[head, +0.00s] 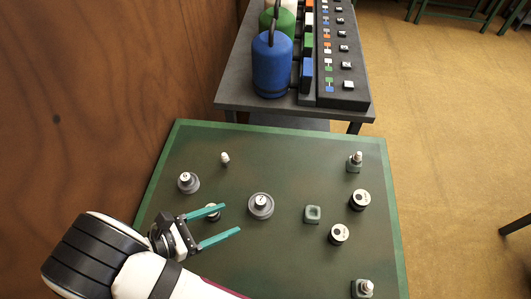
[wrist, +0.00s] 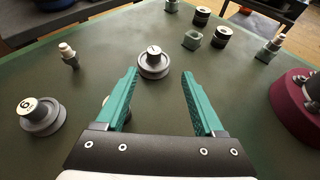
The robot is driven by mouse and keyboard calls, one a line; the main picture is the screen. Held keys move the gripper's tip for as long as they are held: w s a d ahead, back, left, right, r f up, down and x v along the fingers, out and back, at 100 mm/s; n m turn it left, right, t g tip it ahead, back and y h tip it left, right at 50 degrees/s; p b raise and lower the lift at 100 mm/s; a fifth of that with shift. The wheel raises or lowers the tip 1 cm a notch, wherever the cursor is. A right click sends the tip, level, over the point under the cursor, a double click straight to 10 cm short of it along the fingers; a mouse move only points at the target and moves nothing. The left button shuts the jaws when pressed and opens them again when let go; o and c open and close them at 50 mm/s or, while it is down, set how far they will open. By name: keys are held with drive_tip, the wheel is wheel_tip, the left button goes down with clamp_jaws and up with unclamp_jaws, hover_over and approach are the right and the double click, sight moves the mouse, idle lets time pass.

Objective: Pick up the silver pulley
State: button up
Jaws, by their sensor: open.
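A silver-grey pulley (head: 261,205) with a pale numbered cap lies flat on the green table, just beyond my fingertips. In the wrist view this pulley (wrist: 154,66) shows ahead, between the lines of the two fingers and apart from both. A similar grey pulley (head: 188,182) stands nearer the wall; in the wrist view it is the pulley (wrist: 40,118) at far left. My gripper (head: 231,218) is open with teal fingers and nothing between them; it also shows in the wrist view (wrist: 160,75). A small pale part (head: 213,212) is mostly hidden behind one finger.
A white-tipped peg (head: 225,158) stands behind. To the right are a hollow square block (head: 312,214), two dark white-topped rings (head: 359,200) and blocks with pegs (head: 355,163). A maroon round base (wrist: 300,95) is at right. A grey bench (head: 235,98) with coloured canisters adjoins the table.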

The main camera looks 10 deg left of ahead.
sight(265, 198)
drive_tip(key=x, duration=1)
drive_tip(key=w+x, duration=0.1)
drive_tip(key=x, duration=0.4)
drive_tip(key=shift+w+a, duration=0.15)
drive_tip(key=shift+a, duration=0.1)
clamp_jaws()
